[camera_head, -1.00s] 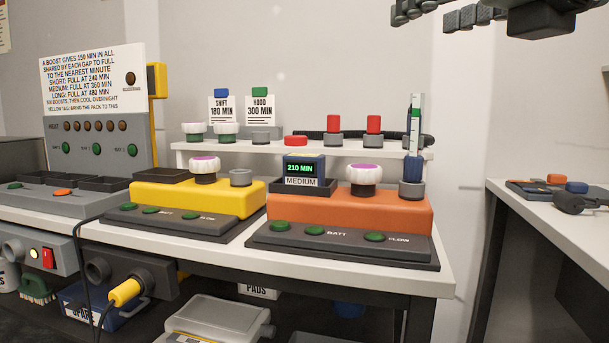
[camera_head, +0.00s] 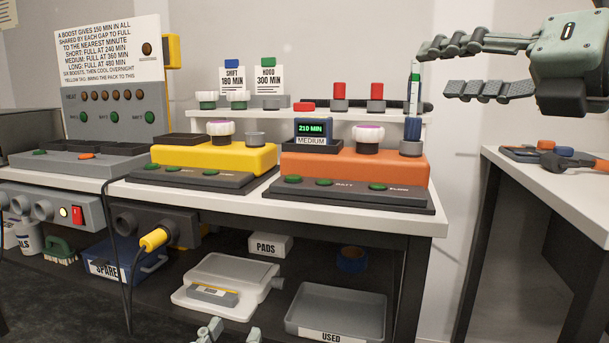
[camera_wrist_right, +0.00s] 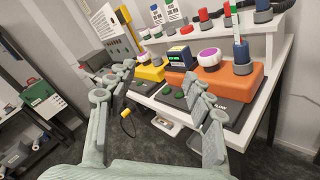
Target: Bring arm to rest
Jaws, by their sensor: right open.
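My right gripper (camera_head: 436,69) is at the upper right of the head view, above the bench's right end. Its two fingers are spread with nothing between them. The right wrist view also shows the open fingers (camera_wrist_right: 157,74), with the bench beyond them. Only small fingertip pieces of my left gripper (camera_head: 230,334) show at the bottom edge of the head view, in front of the lower shelf. The rest of it is cut off.
A raised shelf (camera_head: 290,115) carries knobs. A used tray (camera_head: 340,307) is below. A second table (camera_head: 545,180) stands right.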

